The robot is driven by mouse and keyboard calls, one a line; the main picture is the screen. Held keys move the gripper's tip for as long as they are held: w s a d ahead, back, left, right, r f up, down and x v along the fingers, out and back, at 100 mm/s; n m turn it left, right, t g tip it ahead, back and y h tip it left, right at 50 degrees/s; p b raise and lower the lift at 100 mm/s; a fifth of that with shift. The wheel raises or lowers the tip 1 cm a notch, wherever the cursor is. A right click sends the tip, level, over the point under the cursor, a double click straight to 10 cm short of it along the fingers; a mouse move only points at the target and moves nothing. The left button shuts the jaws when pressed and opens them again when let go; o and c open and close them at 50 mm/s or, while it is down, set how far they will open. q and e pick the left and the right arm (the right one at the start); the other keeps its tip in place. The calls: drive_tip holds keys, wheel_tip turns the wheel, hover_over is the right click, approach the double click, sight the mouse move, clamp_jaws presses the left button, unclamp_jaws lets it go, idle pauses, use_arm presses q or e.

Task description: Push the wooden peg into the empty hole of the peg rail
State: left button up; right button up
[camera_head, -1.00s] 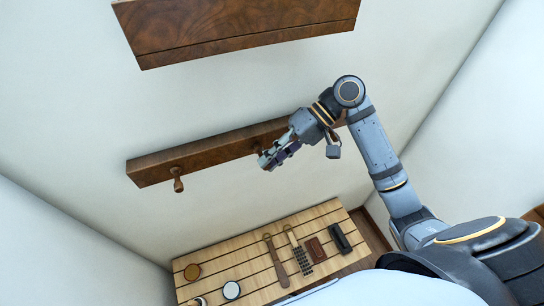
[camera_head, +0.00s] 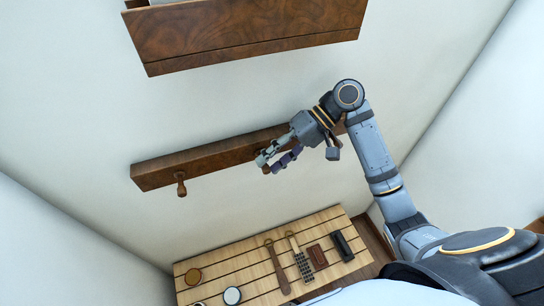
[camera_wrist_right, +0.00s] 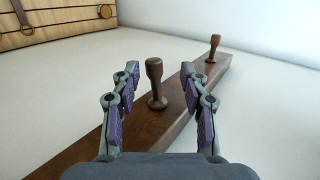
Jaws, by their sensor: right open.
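My right gripper (camera_head: 270,161) is open at the dark brown peg rail (camera_head: 215,158) on the wall. In the right wrist view, a wooden peg (camera_wrist_right: 155,88) stands out from the rail (camera_wrist_right: 178,118) between the spread fingers (camera_wrist_right: 160,72), with a gap on each side. Its base meets the rail; I cannot tell how deep it sits. In the head view this peg is mostly hidden by the fingers. A second peg (camera_head: 181,184) sticks out near the rail's left end, and shows farther along the rail in the wrist view (camera_wrist_right: 213,48). No empty hole is visible. My left gripper is not in view.
A wooden shelf or box (camera_head: 250,35) is on the wall above the rail. Below is a slatted wooden bench (camera_head: 225,262) with brushes, straps and round tins. The wall around the rail's left part is clear.

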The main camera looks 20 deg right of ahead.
drive_tip(key=v, duration=1.2)
drive_tip(key=shift+w, duration=0.15)
